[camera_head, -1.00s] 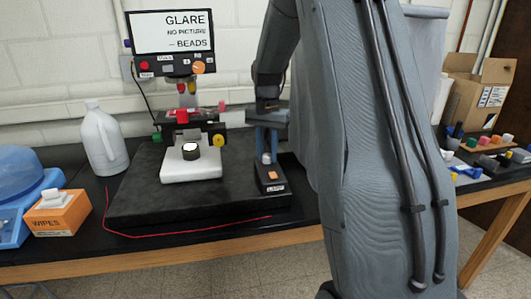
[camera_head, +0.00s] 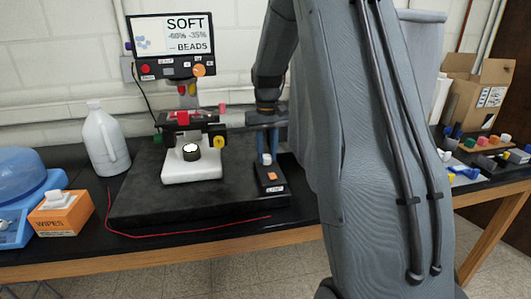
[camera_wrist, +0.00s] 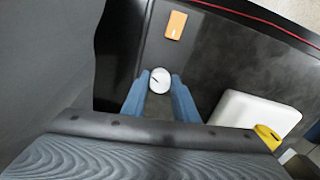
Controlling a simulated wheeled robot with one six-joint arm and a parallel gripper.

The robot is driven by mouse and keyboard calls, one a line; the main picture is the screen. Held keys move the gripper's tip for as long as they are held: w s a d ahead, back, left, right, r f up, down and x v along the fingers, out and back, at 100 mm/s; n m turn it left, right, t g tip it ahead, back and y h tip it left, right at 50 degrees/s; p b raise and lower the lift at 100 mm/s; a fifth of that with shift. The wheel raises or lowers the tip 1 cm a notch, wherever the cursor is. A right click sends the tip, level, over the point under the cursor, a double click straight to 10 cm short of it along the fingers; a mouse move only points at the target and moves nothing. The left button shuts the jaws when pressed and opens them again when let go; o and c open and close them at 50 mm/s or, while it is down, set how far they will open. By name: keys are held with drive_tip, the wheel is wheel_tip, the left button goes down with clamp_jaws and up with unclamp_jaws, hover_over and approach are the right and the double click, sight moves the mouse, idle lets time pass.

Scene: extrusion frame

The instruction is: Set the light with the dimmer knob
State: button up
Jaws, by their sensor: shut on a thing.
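The dimmer knob (camera_wrist: 160,80) is a round white knob with a dark pointer line, on a black lamp box (camera_head: 270,180). My gripper (camera_wrist: 158,88) has its two blue fingers on either side of the knob and is shut on it. In the head view my gripper (camera_head: 267,158) comes down onto the box from above. The monitor (camera_head: 174,45) reads "SOFT", "-60% -35%" and "BEADS", with a faint bluish picture of beads. The microscope (camera_head: 190,125) stands left of the box, with a lit round spot (camera_head: 191,152) on its white base.
An orange button (camera_wrist: 176,25) sits on the box beside the knob. A yellow knob (camera_wrist: 267,136) is at the wrist view's right. A white jug (camera_head: 104,140), wipes box (camera_head: 60,215) and red cord (camera_head: 190,232) are at left. Small parts and a cardboard box (camera_head: 478,95) are at right.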

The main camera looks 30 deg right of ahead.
sight(266, 156)
drive_tip(key=shift+w+r+n, duration=0.25)
drive_tip(key=shift+n, duration=0.85)
drive_tip(key=o, duration=1.1)
drive_tip(key=shift+f, duration=0.1)
drive_tip(key=shift+c, duration=0.2)
drive_tip(key=shift+s, duration=0.1)
drive_tip(key=shift+r+b, duration=1.1)
drive_tip(key=shift+r, duration=2.8)
